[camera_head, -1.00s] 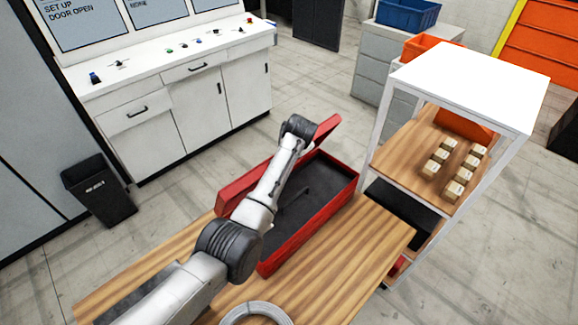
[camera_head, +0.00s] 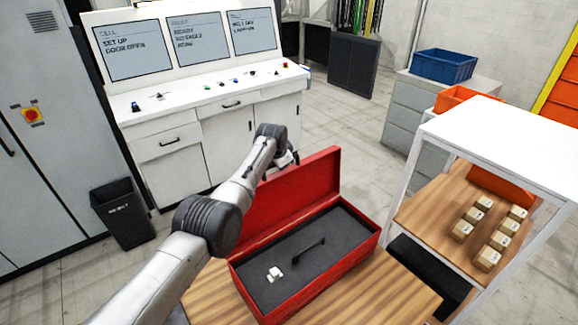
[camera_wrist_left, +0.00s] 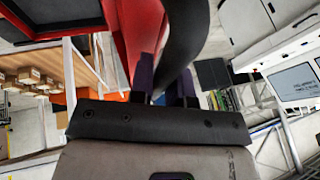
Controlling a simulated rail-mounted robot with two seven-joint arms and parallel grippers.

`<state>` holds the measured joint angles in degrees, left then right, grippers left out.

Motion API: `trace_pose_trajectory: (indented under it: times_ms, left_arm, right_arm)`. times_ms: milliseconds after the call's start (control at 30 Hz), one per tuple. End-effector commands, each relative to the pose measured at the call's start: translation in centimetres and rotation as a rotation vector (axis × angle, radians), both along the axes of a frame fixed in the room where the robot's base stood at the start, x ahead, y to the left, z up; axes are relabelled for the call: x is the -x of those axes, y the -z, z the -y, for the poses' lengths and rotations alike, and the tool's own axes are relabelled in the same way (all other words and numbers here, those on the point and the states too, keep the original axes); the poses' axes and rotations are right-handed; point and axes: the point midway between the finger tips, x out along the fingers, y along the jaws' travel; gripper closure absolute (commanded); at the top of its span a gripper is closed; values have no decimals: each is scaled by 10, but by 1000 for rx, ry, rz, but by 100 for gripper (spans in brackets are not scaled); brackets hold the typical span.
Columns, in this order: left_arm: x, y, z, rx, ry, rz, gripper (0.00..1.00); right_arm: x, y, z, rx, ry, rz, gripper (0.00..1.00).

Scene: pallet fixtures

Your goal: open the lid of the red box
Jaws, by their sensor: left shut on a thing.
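The red box (camera_head: 305,297) stands on the wooden table, its dark-lined inside in plain sight. Its red lid (camera_head: 310,180) stands raised, roughly upright, along the back edge. My left gripper (camera_head: 288,160) is at the lid's upper edge, behind it and partly hidden. In the left wrist view the gripper (camera_wrist_left: 166,92) is shut on a dark curved bar (camera_wrist_left: 184,40) beside the red lid (camera_wrist_left: 132,30); the bar looks like the lid's handle. A black bar (camera_head: 308,250) and a small white piece (camera_head: 275,273) lie inside the box. My right gripper is not in view.
A white-framed shelf (camera_head: 500,130) with several small cartons (camera_head: 488,260) stands close on the right. A white control console (camera_head: 215,100) with screens is behind the lid. A black bin (camera_head: 122,212) stands on the floor at left. Bare wooden table (camera_head: 385,300) shows at right.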

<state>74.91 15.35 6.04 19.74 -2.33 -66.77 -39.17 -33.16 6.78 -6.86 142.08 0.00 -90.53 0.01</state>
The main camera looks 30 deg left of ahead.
Motion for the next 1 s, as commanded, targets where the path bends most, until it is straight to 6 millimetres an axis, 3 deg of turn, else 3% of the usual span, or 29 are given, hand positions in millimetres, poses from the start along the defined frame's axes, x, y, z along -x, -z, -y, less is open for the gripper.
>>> trace_pose_trajectory:
  times_ms: [467, 500, 733, 1000]
  left_arm:
    - [0, 1, -3, 1, -1, 1, 100]
    - [0, 1, -2, 1, -1, 1, 80]
    - [0, 1, -3, 0, 0, 1, 58]
    - [0, 0, -3, -1, 0, 1, 58]
  right_arm:
    - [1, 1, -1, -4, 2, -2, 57]
    - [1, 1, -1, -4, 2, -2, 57]
    - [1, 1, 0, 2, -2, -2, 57]
    - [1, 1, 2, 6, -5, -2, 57]
